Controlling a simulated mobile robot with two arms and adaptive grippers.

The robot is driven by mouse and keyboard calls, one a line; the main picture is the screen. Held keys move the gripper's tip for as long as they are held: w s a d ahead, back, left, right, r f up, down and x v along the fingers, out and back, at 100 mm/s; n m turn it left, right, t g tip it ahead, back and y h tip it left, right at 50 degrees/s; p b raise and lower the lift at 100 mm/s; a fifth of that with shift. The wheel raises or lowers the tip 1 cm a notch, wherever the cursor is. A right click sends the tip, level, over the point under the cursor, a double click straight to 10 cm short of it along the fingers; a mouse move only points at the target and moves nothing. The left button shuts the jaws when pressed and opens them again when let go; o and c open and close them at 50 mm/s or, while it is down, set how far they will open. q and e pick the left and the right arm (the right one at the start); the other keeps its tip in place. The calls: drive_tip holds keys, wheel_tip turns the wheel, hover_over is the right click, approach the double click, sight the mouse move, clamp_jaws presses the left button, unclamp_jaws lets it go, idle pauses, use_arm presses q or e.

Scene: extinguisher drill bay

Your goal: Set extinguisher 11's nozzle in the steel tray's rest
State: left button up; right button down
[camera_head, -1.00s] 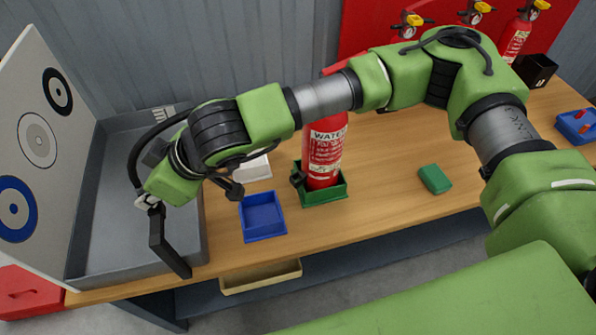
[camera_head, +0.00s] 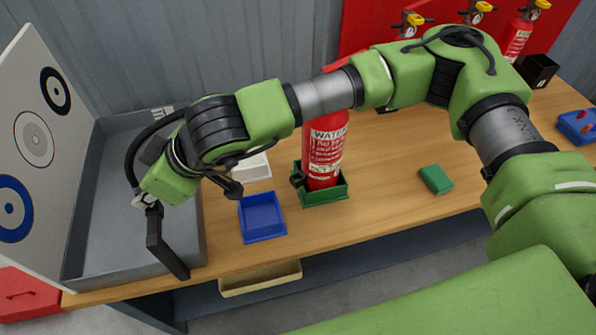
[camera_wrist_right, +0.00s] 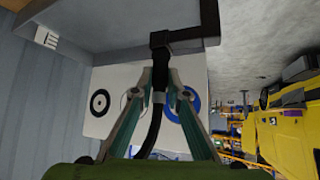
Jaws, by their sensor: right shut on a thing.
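A red extinguisher (camera_head: 324,150) stands upright in a green holder (camera_head: 325,195) on the bench; my right arm hides its top, and no number is readable. The grey steel tray (camera_head: 120,268) is at the left. In the wrist view my right gripper (camera_wrist_right: 160,95) is shut on the black nozzle and hose (camera_wrist_right: 158,75). My left gripper is out of view.
A target board (camera_head: 40,130) stands along the tray's left side. A blue bin (camera_head: 262,217), a white box (camera_head: 252,168) and a green block (camera_head: 435,179) are on the bench. More extinguishers (camera_head: 515,40) stand behind.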

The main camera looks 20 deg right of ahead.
drive_tip(key=c, duration=1.9)
unclamp_jaws()
